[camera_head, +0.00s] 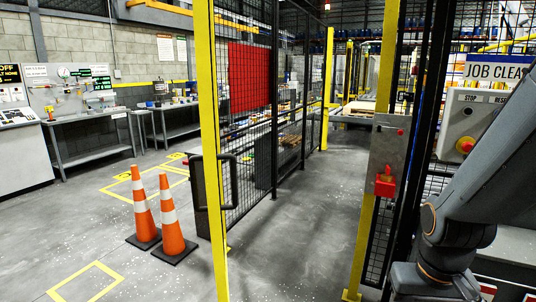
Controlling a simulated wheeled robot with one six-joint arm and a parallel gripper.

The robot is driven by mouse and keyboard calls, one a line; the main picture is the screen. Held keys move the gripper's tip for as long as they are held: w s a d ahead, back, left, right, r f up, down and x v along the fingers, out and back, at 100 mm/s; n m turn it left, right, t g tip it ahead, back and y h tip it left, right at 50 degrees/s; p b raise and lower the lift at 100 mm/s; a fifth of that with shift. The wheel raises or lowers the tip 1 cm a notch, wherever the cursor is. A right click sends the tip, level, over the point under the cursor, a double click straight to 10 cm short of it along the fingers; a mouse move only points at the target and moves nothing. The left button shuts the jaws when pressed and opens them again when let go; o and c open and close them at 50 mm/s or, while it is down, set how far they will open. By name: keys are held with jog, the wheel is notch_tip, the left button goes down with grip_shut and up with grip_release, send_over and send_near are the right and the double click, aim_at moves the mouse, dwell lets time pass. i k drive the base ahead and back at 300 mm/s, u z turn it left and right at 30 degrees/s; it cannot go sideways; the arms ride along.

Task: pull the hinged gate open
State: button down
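The hinged gate (238,150) is a black mesh panel with a tall yellow upright at its near edge. A dark pull handle (228,181) is on that upright. The gate appears to stand open: a wide clear gap lies between its handle edge and the yellow post (365,225) on the right. That post carries a grey metal box (388,145) with a red latch-like part (385,183). The gate's hinge side cannot be made out clearly. My grey arm shows at the right edge, apart from the gate; my gripper is not visible.
Two orange cones (172,220) stand left of the gate's handle edge. Workbenches (90,133) line the left wall. A control box (466,125) with a red button is at right. Grey floor (295,215) is clear through the gap, between the gate and right post.

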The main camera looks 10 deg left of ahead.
aim_at(203, 9)
jog(key=z, duration=0.15)
jog(key=i, duration=0.7)
jog(key=u, duration=0.55)
jog(key=i, duration=0.65)
jog(key=u, duration=0.45)
